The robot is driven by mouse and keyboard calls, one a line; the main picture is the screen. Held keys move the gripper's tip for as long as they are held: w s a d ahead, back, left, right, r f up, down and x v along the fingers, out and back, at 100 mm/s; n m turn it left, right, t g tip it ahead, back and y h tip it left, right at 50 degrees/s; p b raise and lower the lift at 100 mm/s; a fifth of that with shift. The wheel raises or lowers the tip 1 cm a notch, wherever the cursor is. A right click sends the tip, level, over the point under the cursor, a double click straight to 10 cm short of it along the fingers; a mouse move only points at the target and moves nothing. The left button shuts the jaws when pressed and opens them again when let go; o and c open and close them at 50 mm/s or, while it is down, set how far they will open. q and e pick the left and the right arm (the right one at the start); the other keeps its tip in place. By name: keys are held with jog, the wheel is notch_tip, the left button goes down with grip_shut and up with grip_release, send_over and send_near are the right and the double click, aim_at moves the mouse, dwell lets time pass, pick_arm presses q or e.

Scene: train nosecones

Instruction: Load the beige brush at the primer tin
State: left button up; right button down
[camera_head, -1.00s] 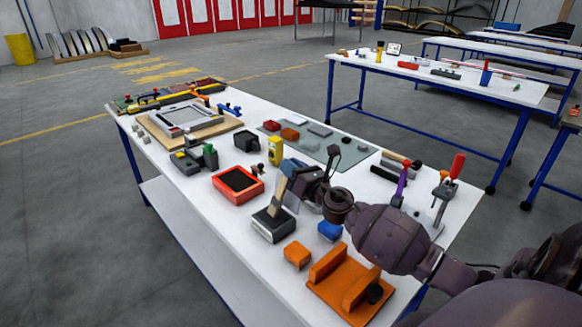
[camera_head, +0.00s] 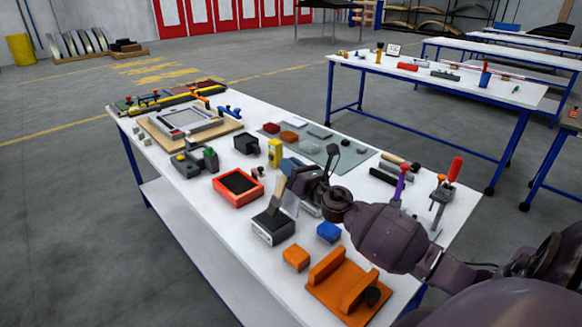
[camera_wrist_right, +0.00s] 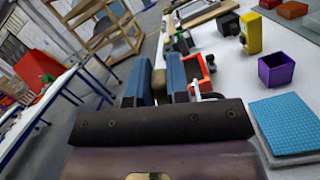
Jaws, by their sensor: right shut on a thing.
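The beige brush (camera_head: 277,194) is in my right gripper (camera_head: 287,180), which is shut on it. It slants down to the left, its lower end at the top of a dark square tin with a pale label (camera_head: 272,228), which seems to be the primer tin. I cannot tell whether the brush tip is inside the tin or just over its rim. In the right wrist view, a brown part of the brush (camera_wrist_right: 159,86) shows between the blue fingers; the tin is hidden. My left gripper is not in view.
A red-rimmed tray (camera_head: 238,186) lies left of the tin, a yellow block (camera_head: 275,153) behind. An orange block (camera_head: 296,257), a blue block (camera_head: 328,232) and an orange stand (camera_head: 350,285) are in front. My right arm crosses the table's right side.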

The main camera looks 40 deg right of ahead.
notch_tip(320, 180, up, 2)
jog(key=shift+p, duration=0.75)
jog(key=shift+r+p, duration=0.75)
jog(key=shift+p, duration=0.05)
jog(key=shift+r+p, duration=0.8)
jog(key=shift+r, duration=0.15)
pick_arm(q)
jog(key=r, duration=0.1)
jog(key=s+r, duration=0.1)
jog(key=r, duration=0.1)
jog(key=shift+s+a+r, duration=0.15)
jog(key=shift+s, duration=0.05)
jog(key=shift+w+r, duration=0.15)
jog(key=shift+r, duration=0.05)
pick_arm(e)
jog(key=shift+d, duration=0.1)
